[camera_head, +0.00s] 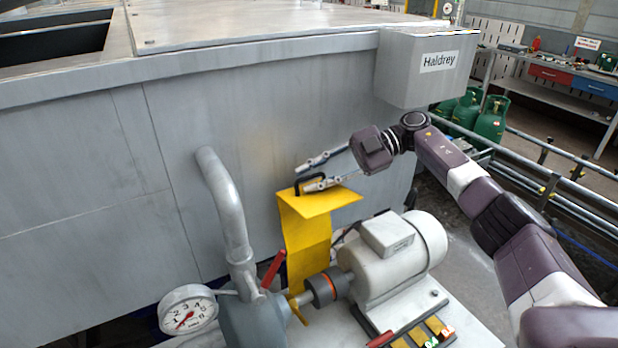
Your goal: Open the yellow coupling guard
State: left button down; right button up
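The yellow coupling guard (307,240) stands raised behind the coupling (327,287), between the pump (252,318) and the motor (402,255). Its upright panel rises to a flat yellow flap at the top. A dark handle (297,187) sits on that flap. My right gripper (303,178) is at the handle, its fingers apart with a visible gap. The lower finger overlaps the handle in the picture. I cannot tell whether it touches it. The coupling and its shaft are exposed below. My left gripper is not in view.
A grey tank wall (90,180) stands close behind. A bent pipe (222,205), a red lever (272,268) and a pressure gauge (187,310) are left of the guard. A grey box marked Haldrey (425,85) juts out above my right arm.

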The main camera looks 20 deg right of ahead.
jog(key=v, duration=0.6)
jog(key=shift+d+r, duration=0.1)
jog(key=shift+d, duration=0.3)
